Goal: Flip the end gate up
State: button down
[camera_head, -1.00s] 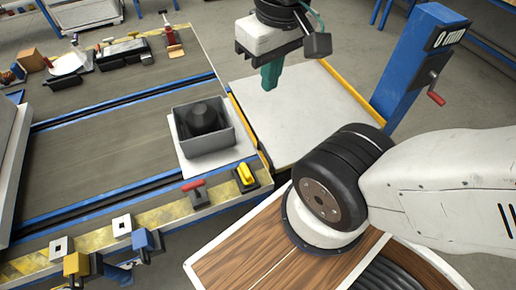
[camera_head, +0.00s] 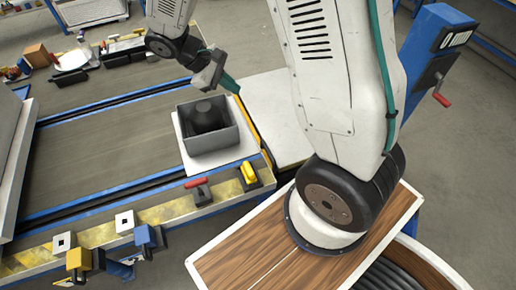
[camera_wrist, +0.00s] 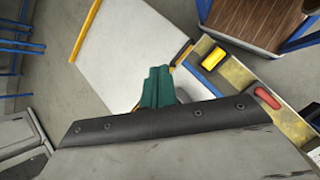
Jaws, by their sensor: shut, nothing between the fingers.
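The end gate appears to be the pale flat panel (camera_head: 268,108) beyond the right end of the conveyor bed. It lies about flat, with a yellow strip along its left edge; my arm hides much of its right side. It also shows in the wrist view (camera_wrist: 125,50), with yellow edging. My gripper (camera_head: 231,86) has teal fingers, shut and empty. It is near the panel's upper left corner, beside the grey bin; I cannot tell if it touches the panel. In the wrist view the fingers (camera_wrist: 158,86) overlap the panel's near part.
A grey open bin (camera_head: 207,135) with a dark round part stands on a white plate at the bed's right end. Red (camera_head: 198,188) and yellow (camera_head: 248,174) handled clamps sit on the front rail. A blue post with a red crank (camera_head: 440,98) stands right.

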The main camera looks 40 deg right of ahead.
jog(key=w+f+n+h, duration=0.3)
jog(key=f+n, duration=0.1)
jog(key=f, duration=1.3)
jog(key=n+h, duration=0.2)
jog(key=n, duration=0.2)
send_near(258, 153)
notch_tip(258, 153, up, 3)
jog(key=shift+s+d+r+t, duration=0.1)
jog(key=shift+t, duration=0.2)
jog(key=x, duration=1)
notch_tip(258, 153, up, 9)
